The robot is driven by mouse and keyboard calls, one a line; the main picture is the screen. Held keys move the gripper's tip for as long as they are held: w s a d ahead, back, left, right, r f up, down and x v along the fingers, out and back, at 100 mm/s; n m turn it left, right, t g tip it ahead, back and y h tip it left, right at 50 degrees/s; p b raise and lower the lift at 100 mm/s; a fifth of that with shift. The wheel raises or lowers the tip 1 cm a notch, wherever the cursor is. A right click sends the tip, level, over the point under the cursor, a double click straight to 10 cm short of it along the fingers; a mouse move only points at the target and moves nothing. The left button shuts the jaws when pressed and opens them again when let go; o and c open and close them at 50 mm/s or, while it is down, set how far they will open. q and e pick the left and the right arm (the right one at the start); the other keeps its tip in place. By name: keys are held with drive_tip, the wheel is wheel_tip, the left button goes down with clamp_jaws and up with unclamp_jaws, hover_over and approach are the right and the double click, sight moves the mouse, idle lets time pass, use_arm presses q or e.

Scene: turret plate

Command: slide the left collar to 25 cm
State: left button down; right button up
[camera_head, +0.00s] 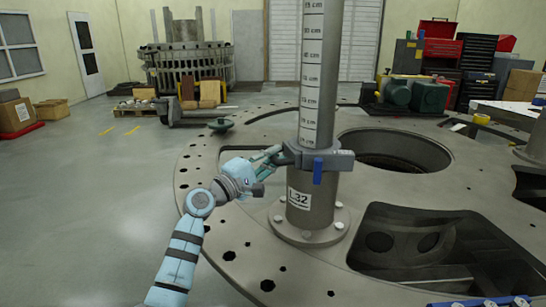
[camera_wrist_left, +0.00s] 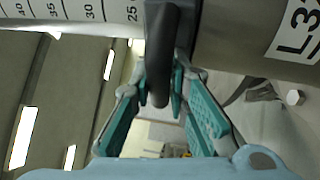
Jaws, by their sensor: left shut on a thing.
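The grey collar (camera_head: 322,160) sits around the upright metal post (camera_head: 311,110), low down, just above the part labelled L32. A blue lever (camera_head: 317,171) hangs on its front. The post's white scale (camera_head: 311,75) runs up from the collar. In the wrist view, the number 25 on the scale (camera_wrist_left: 108,13) is the closest readable one to the collar. My left gripper (camera_head: 276,156) is at the collar's left side, shut on its dark handle (camera_wrist_left: 161,55), which shows between the teal fingers (camera_wrist_left: 165,95). My right gripper is not in view.
The post is bolted by a flange (camera_head: 308,235) to the large turret plate (camera_head: 235,185), which has round and square openings. A blue object (camera_head: 485,303) lies at the lower right edge. Open floor (camera_head: 90,210) lies to the left. The post above the collar looks clear.

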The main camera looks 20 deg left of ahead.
use_arm(q)
drive_tip(key=shift+f, duration=0.35)
drive_tip(key=c, duration=1.9)
unclamp_jaws()
drive_tip(key=shift+o, duration=0.4)
drive_tip(key=shift+r, duration=0.1)
drive_tip(key=v, duration=1.2)
drive_tip(key=shift+s+r, duration=0.1)
drive_tip(key=shift+r, duration=0.05)
